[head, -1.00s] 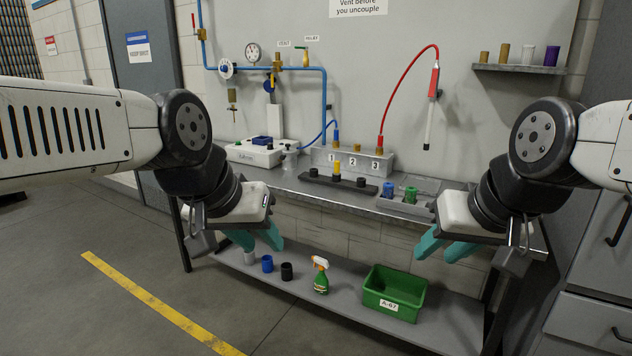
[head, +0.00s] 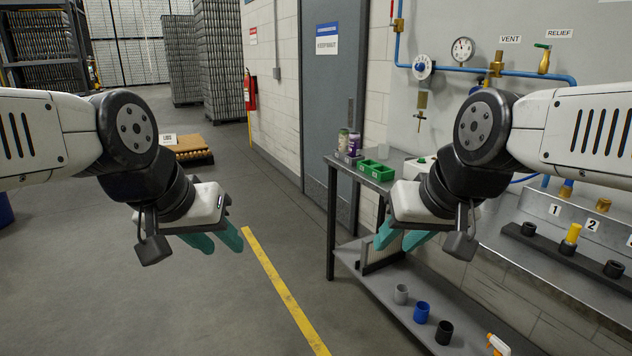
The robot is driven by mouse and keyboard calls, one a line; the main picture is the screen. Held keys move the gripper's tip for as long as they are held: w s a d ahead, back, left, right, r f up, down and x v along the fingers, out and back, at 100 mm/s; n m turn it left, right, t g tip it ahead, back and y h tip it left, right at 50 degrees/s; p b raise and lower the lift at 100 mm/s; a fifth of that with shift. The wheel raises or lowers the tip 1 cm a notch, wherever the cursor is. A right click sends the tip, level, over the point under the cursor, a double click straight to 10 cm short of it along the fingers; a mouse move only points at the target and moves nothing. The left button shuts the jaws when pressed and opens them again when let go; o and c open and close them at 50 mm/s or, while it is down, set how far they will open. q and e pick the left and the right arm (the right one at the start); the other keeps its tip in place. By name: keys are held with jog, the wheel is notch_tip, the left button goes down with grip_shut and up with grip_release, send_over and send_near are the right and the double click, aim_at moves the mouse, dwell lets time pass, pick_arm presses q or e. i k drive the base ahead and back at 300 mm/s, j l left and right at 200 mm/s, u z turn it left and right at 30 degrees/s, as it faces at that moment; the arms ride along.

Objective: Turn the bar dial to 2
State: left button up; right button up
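A round white dial with a blue centre (head: 422,66) is mounted on the blue pipe on the wall, right of the grey door. Its markings are too small to read, so I cannot tell its setting. A round gauge (head: 463,49) sits to its right above the pipe. My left gripper (head: 214,240) is open and empty over the floor, far left of the dial. My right gripper (head: 401,238) is open and empty in front of the bench, well below the dial and apart from it. My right arm partly hides the bench top.
The bench (head: 373,181) carries green bins (head: 376,170) at its left end. Numbered ports (head: 555,210) are at right. A pallet (head: 190,147) lies far back.

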aim_at(420, 66)
jog(key=i+u, duration=0.3)
jog(key=i, duration=1.1)
